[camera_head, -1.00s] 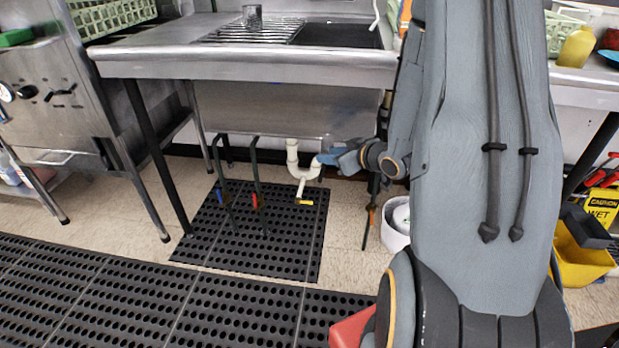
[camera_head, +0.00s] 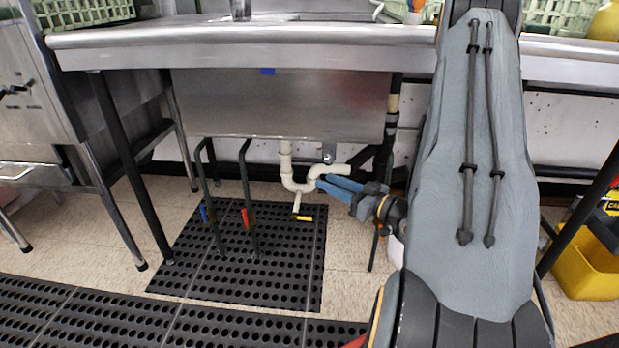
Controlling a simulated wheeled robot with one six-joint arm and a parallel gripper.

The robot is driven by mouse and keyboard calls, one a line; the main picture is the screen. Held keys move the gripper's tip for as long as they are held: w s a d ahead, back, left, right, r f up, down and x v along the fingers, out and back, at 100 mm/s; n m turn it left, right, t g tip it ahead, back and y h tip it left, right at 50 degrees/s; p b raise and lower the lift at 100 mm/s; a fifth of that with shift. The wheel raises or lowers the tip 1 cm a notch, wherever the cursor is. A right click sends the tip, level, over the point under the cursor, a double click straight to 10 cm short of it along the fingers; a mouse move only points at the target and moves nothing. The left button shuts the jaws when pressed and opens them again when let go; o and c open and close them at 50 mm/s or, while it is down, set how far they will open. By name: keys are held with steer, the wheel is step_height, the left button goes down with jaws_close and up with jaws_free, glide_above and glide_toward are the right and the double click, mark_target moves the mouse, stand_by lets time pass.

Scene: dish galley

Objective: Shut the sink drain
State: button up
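The sink basin (camera_head: 285,105) hangs under the steel counter. A white drain pipe with a U-shaped trap (camera_head: 296,186) comes down from it. A short white stub (camera_head: 296,203) below the trap ends in a yellow handle (camera_head: 304,218) that points right, just above the black mat. My gripper (camera_head: 323,182) has blue fingers and reaches in from the right. Its tips appear right beside the trap, above and right of the yellow handle. I cannot tell whether they touch the pipe or how far apart they are. No object shows clearly between them.
Two dark pipes stand left of the drain, one with a blue handle (camera_head: 204,214) and one with a red handle (camera_head: 247,218). A perforated black mat (camera_head: 180,270) covers the floor. A yellow bucket (camera_head: 582,272) stands right.

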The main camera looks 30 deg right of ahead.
steer(key=b+x, duration=0.2)
steer(key=x, duration=0.4)
steer(key=shift+w, duration=0.45)
jaws_close()
stand_by(0.8)
steer(key=c, duration=0.6)
jaws_free()
steer(key=shift+c, duration=0.2)
steer(key=o, duration=0.6)
steer(key=shift+o, duration=0.2)
